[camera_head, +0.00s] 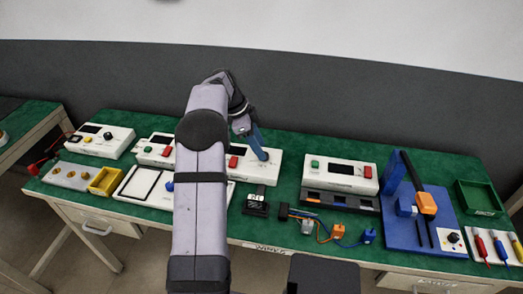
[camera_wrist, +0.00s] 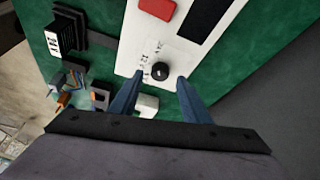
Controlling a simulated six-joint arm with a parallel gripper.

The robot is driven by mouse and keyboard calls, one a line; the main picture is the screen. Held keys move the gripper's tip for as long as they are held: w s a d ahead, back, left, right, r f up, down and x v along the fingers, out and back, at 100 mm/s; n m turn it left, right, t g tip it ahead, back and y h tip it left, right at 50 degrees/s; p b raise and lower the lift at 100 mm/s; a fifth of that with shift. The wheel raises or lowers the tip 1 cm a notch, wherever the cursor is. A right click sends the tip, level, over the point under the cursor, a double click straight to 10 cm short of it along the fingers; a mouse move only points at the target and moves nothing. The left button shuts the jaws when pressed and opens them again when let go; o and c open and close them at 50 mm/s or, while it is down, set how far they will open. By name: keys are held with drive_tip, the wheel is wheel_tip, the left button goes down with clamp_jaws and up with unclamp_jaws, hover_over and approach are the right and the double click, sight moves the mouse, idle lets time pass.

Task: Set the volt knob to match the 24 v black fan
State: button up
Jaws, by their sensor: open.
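The volt knob (camera_wrist: 160,70) is a small round black knob on a white power box (camera_wrist: 178,45). It shows in the wrist view between my fingertips. My gripper (camera_wrist: 160,76) is open, with one blue finger on each side of the knob and a gap to it on both sides. Small markings sit beside the knob, too small to read surely. In the head view my gripper (camera_head: 262,156) points down at the box, and its fingers hide the knob. The black fan (camera_head: 256,202) stands in front of the box; its white label (camera_wrist: 53,41) also shows in the wrist view.
The power box has a red button (camera_wrist: 157,8) and a dark display (camera_wrist: 208,15). Another white box (camera_head: 340,175) stands to the right. Wired parts (camera_head: 327,231) lie in front. A blue stand (camera_head: 420,230) and green tray (camera_head: 479,197) are farther right.

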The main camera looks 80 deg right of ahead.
drive_tip(key=shift+v, duration=2.45)
drive_tip(key=w+a+r+n+t+p, duration=0.1)
drive_tip(key=w+a+n, duration=0.45)
drive_tip(key=w, duration=0.35)
drive_tip(key=w+a+r+n+t+p, duration=0.1)
drive_tip(key=w+a+n+p, duration=0.1)
drive_tip(key=w+a+n, duration=0.35)
drive_tip(key=w+a+n+t+p, duration=0.1)
drive_tip(key=w+a+n, duration=0.2)
drive_tip(key=w+a, duration=0.35)
drive_tip(key=w+a+n+p, duration=0.1)
drive_tip(key=w+a+n, duration=0.25)
drive_tip(key=a, duration=0.55)
drive_tip(key=a+n+t+p, duration=0.15)
drive_tip(key=a+n, duration=0.65)
drive_tip(key=a, duration=0.8)
drive_tip(key=s+a+n+p, duration=0.1)
drive_tip(key=s+a+n, duration=0.2)
drive_tip(key=a, duration=0.3)
drive_tip(key=s+a+f+n+y+p, duration=0.1)
drive_tip(key=s+a+n, duration=0.3)
drive_tip(key=a, duration=0.2)
drive_tip(key=shift+s+f+n, duration=0.2)
drive_tip(key=shift+s+n, duration=0.05)
drive_tip(key=shift+n, duration=0.1)
